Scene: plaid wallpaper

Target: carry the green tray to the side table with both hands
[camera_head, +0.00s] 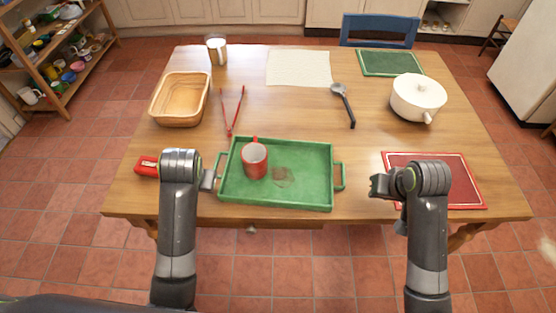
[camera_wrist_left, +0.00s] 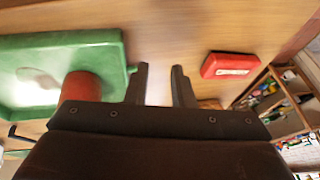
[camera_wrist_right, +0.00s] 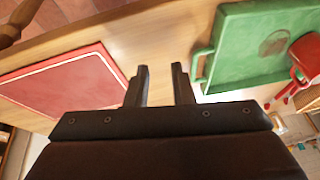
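The green tray (camera_head: 315,195) lies flat on the wooden table near its front edge, with a handle at each end. A red mug (camera_head: 255,162) stands upright on it, left of a brownish patch. My left gripper (camera_head: 209,180) is beside the tray's left end. Its fingers (camera_wrist_left: 158,82) are apart with only table seen between them, and the tray is close by. My right gripper (camera_head: 379,187) is right of the tray, apart from the right handle (camera_head: 340,177). Its fingers (camera_wrist_right: 160,82) are open and empty, with that handle just beside them. I cannot make out a side table.
A red case (camera_head: 146,166) lies behind my left wrist; a red mat (camera_head: 450,172) lies by my right. Behind the tray are a wooden basket (camera_head: 165,112), red tongs (camera_head: 235,110), a ladle (camera_head: 345,105) and a white pot (camera_head: 416,100). A shelf (camera_head: 50,60) stands far left.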

